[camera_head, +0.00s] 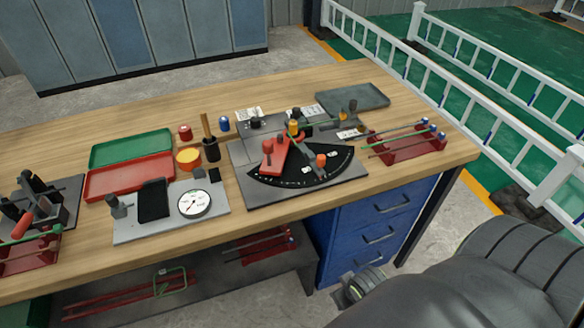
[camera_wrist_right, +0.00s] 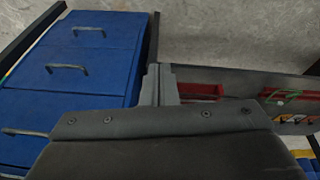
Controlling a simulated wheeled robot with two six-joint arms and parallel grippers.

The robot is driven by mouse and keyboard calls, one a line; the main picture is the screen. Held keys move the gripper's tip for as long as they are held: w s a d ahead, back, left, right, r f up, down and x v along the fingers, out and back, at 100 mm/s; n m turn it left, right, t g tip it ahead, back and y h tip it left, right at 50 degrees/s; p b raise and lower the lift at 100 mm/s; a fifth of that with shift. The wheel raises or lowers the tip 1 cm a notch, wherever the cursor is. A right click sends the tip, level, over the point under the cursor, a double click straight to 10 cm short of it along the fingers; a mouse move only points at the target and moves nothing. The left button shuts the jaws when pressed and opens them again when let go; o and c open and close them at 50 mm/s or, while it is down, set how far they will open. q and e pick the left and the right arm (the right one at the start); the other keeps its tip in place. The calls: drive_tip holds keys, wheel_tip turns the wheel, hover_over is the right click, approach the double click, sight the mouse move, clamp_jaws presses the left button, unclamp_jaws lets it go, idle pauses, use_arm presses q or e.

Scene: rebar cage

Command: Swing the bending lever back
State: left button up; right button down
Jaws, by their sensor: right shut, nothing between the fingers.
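The bender is a dark grey plate (camera_head: 252,197) with a black fan-shaped angle scale (camera_head: 290,177), towards the right part of the bench. A grey bending lever (camera_head: 305,150) lies across the scale, from near an orange-topped post (camera_head: 293,128) to an orange-red knob (camera_head: 321,160) at its front end. A red block (camera_head: 274,157) sits to the left of the lever. My right gripper (camera_wrist_right: 158,85) is shut and empty in the right wrist view, below bench height near the blue drawers. It is well apart from the lever. My left gripper is in neither view.
Blue drawers (camera_head: 375,235) stand under the bench's right end. A red rack (camera_head: 405,148) with rods is right of the bender; a grey tray (camera_head: 352,98) is behind. A gauge plate (camera_head: 215,208) lies left, with green (camera_head: 130,148) and red (camera_head: 130,178) trays beyond.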

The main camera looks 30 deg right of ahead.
drive_tip(key=w+r+t+y+p, duration=0.1)
drive_tip(key=w+r+y+p, duration=0.35)
drive_tip(key=r, duration=1.15)
drive_tip(key=w+d+r+m+t+y+b, duration=0.1)
drive_tip(key=w+d+r+m+y, duration=0.1)
drive_tip(key=w+d+r+m, duration=0.35)
drive_tip(key=w+d+r+m+t+y, duration=0.1)
drive_tip(key=w+d+r+m, duration=0.15)
drive_tip(key=w+r, duration=0.65)
drive_tip(key=x, duration=0.4)
drive_tip(key=p+x, duration=0.1)
drive_tip(key=x, duration=0.3)
drive_tip(key=shift+w+f, duration=0.1)
drive_tip(key=shift+w, duration=0.35)
drive_tip(key=shift+w+a+f+p, duration=0.15)
drive_tip(key=shift+w+a+p, duration=0.25)
drive_tip(key=shift+w+a, duration=0.4)
drive_tip(key=shift+w+a+f+p, duration=0.1)
drive_tip(key=shift+w+a+p, duration=0.25)
drive_tip(key=shift+w+a, duration=0.35)
drive_tip(key=shift+w+a, duration=0.1)
drive_tip(key=shift+a, duration=0.05)
